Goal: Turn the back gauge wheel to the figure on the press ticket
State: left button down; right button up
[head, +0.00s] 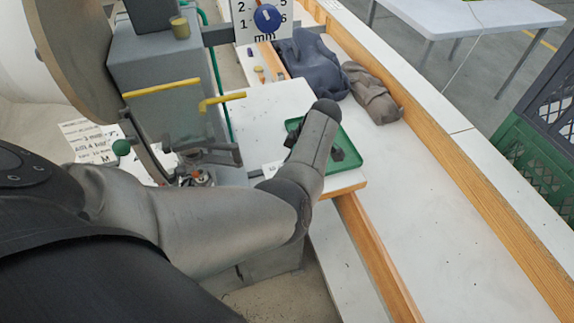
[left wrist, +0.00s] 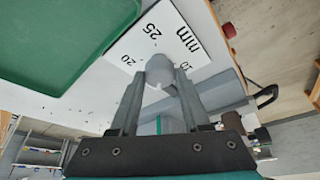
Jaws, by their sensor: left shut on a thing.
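In the left wrist view, my left gripper (left wrist: 159,88) is shut on a grey round knob, which I take for the back gauge wheel (left wrist: 158,66). The wheel stands before a white scale plate (left wrist: 184,32) with the figures 10, 20, 25 and "mm". A small white mark shows between the fingers; I cannot tell which figure is set. In the head view my left forearm and wrist hide the wheel and fingers. A printed paper, perhaps the press ticket (head: 90,141), lies at left, partly covered and too small to read surely. My right gripper is not in view.
A green tray (head: 352,172) lies by my left wrist. The press (head: 150,70) with yellow bars (head: 160,87) stands left. Another mm dial with a blue knob (head: 267,17) is at the top. Blue-grey (head: 312,68) and brown bundles (head: 372,94) lie behind; the bench at right is clear.

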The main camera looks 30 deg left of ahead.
pick_arm(q)
jog(key=shift+c, duration=1.8)
grip_release()
jog(key=p+v, duration=1.1)
jog(key=v, duration=0.4)
jog(key=shift+s, duration=0.1)
